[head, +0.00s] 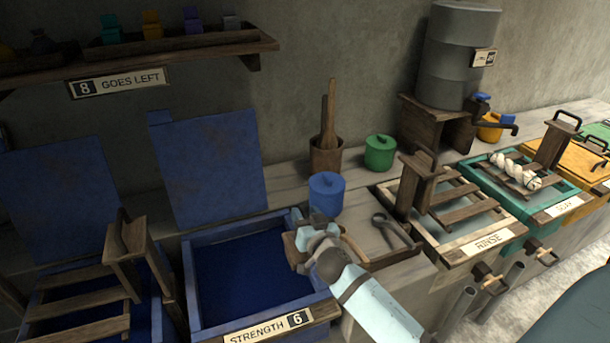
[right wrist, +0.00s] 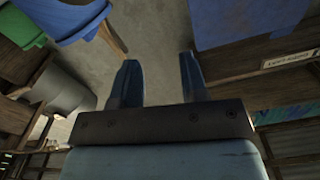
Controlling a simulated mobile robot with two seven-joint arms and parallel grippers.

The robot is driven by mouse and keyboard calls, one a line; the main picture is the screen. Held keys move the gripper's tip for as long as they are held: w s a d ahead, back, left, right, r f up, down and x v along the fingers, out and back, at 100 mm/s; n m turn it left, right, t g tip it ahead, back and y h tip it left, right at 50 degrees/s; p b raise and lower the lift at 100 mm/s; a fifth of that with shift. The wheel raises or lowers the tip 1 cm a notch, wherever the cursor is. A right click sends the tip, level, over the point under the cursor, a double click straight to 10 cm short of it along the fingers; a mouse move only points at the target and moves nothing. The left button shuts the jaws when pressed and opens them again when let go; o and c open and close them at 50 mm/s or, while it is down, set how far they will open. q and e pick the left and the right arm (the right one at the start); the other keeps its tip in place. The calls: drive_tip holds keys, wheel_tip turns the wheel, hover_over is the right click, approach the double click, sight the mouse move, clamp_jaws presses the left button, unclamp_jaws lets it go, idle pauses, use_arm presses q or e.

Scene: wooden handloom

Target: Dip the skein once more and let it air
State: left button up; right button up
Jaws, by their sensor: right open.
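A white twisted skein (head: 515,171) lies on the slatted wooden rack over the green vat at the right. The open blue vat (head: 192,290) with the sign STRENGTH 6 holds dark blue liquid (head: 245,268). My right gripper (head: 297,232) is over this vat's right edge, far from the skein. In the right wrist view its two fingers (right wrist: 158,70) are apart with nothing between them. My left gripper is not in view.
Another blue vat with a rack (head: 85,278) is at the left. A metal drum (head: 458,55) with a tap stands behind.

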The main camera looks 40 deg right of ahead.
wheel_tip(320, 180, up, 11)
drive_tip(key=p, duration=0.2)
drive_tip(key=shift+r, duration=0.15)
drive_tip(key=shift+a, duration=0.15)
idle(3.6)
drive_tip(key=s+a+f+m+y+b, duration=0.1)
drive_tip(key=s+a+f+m+y, duration=0.55)
drive_tip(key=f+m, duration=0.4)
drive_tip(key=s+d+f+m+h, duration=0.1)
drive_tip(key=s+f+m+h, duration=0.1)
drive_tip(key=m, duration=0.5)
drive_tip(key=s+d+f+m+h, duration=0.1)
drive_tip(key=s+f+m+h, duration=0.1)
drive_tip(key=f+m, duration=0.2)
drive_tip(key=s+d+f+m+h+b, duration=0.1)
drive_tip(key=s+f+m+h, duration=0.1)
drive_tip(key=m, duration=0.8)
drive_tip(key=shift+s+d+f+h, duration=0.25)
drive_tip(key=shift+s+d+f, duration=0.1)
drive_tip(key=shift+s+f, duration=0.1)
drive_tip(key=p+x, duration=0.2)
drive_tip(key=x, duration=1.1)
drive_tip(key=shift+w+d, duration=0.15)
drive_tip(key=shift+w, duration=0.2)
drive_tip(key=shift+c, duration=0.4)
clamp_jaws()
